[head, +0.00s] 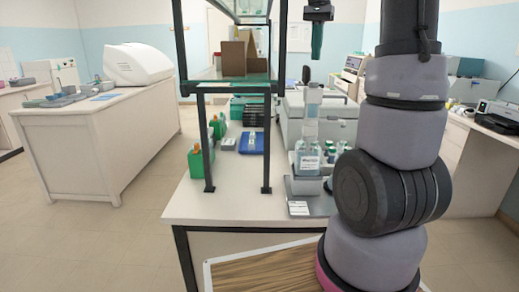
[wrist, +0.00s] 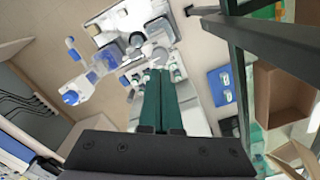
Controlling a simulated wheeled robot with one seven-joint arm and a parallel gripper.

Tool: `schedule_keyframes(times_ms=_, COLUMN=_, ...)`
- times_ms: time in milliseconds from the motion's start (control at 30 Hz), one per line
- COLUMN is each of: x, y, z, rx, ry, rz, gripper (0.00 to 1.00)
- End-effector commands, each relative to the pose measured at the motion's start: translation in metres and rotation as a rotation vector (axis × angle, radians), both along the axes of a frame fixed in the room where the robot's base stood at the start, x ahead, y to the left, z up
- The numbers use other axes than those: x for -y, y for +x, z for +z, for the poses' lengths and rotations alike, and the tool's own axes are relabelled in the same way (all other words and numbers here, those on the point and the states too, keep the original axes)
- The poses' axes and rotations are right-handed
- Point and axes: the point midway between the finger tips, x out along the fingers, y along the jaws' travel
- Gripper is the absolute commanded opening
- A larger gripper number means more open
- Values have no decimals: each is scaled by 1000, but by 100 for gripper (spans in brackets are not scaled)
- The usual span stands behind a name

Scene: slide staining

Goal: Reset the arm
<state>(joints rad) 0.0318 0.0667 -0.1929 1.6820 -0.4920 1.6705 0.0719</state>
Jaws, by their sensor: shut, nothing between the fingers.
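My gripper (head: 316,56) hangs in the upper middle of the head view, pointing down above the bench and beside the shelf frame. Its two long green fingers show in the wrist view (wrist: 158,75) lying side by side, shut with nothing between them. My arm fills the right of the head view. Below the gripper stands a pale device with clear bottles (head: 308,160) on the bench. The fingertips are well above it and apart from it.
A black-framed shelf (head: 230,88) carrying brown cardboard pieces (head: 233,58) rises close left of my gripper. The bench (head: 225,205) holds green bottles (head: 195,163) and a blue tray (head: 251,143). Its front left is bare. A side counter (head: 90,140) stands at left across open floor.

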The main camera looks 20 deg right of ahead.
Motion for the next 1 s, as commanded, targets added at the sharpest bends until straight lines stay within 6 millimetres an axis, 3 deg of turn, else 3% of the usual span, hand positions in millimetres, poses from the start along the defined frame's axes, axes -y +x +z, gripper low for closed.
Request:
schedule_keyframes(times_ms=133, x=-6, y=-9, z=3, rx=26, ry=7, rz=22, gripper=0)
schedule_keyframes(times_ms=233, x=-21, y=-29, z=7, rx=85, ry=23, rz=73, gripper=0)
schedule_keyframes(times_ms=467, x=-73, y=-99, z=5, rx=304, ry=60, rz=243, gripper=0)
schedule_keyframes(times_ms=700, x=-116, y=-165, z=-19, rx=524, ry=59, rz=374, gripper=0)
schedule_keyframes(times_ms=833, x=-128, y=-186, z=-32, rx=601, ry=49, rz=410, gripper=0)
schedule_keyframes(times_ms=1000, x=-134, y=-196, z=-40, rx=643, ry=41, rz=429, gripper=0)
